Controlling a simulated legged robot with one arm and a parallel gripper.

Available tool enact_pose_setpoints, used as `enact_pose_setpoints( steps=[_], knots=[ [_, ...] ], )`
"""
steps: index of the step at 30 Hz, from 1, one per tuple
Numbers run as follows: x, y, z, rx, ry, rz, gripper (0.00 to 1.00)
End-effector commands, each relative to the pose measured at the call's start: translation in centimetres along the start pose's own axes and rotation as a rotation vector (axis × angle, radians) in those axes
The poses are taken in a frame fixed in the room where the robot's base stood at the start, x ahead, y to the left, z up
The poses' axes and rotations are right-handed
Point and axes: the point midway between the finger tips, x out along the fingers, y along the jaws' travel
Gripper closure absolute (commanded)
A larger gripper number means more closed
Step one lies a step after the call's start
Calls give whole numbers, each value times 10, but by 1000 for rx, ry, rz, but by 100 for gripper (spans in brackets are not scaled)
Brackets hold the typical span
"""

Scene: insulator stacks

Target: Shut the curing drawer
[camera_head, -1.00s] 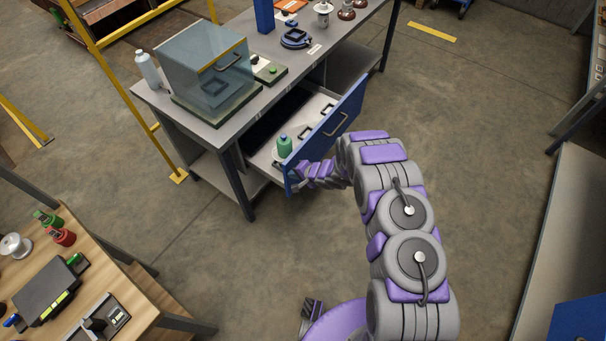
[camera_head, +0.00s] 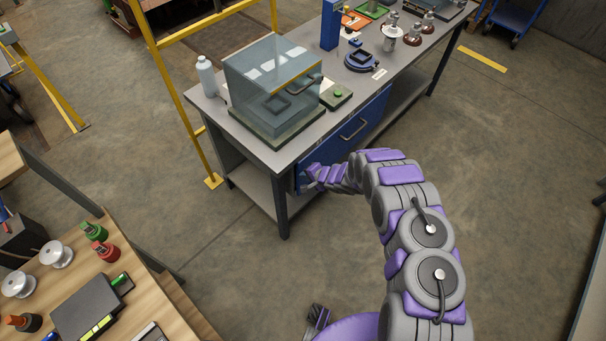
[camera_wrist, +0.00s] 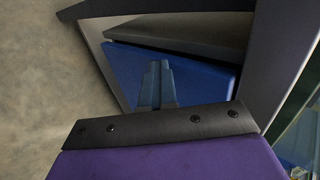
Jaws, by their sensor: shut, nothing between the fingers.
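The curing drawer (camera_head: 352,132) has a blue front with a dark bar handle. It sits under the grey workbench top, and its front looks about level with the bench frame, with no opening visible above it. In the wrist view the blue front (camera_wrist: 205,80) fills the space between dark frame bars. My gripper (camera_wrist: 157,84) is shut and empty, its fingertips at the blue front, touching or very close. In the head view my gripper (camera_head: 305,178) is at the left end of the drawer front and partly hidden by my wrist.
A clear box (camera_head: 272,85) stands on the bench (camera_head: 270,155) beside a white bottle (camera_head: 206,78). A yellow frame (camera_head: 170,80) rises to the left. A wooden table (camera_head: 75,262) with tools is at lower left. Open floor lies around the bench front.

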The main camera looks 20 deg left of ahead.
Motion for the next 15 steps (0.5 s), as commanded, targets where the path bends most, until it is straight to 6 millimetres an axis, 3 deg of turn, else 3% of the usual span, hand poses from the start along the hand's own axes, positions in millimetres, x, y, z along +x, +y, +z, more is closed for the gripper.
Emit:
enact_pose_setpoints(
  steps=[3,15],
  knots=[
    [-1,-8,-4,-3,5,-15,100],
    [9,-7,3,-8,1,2,100]
  ],
)
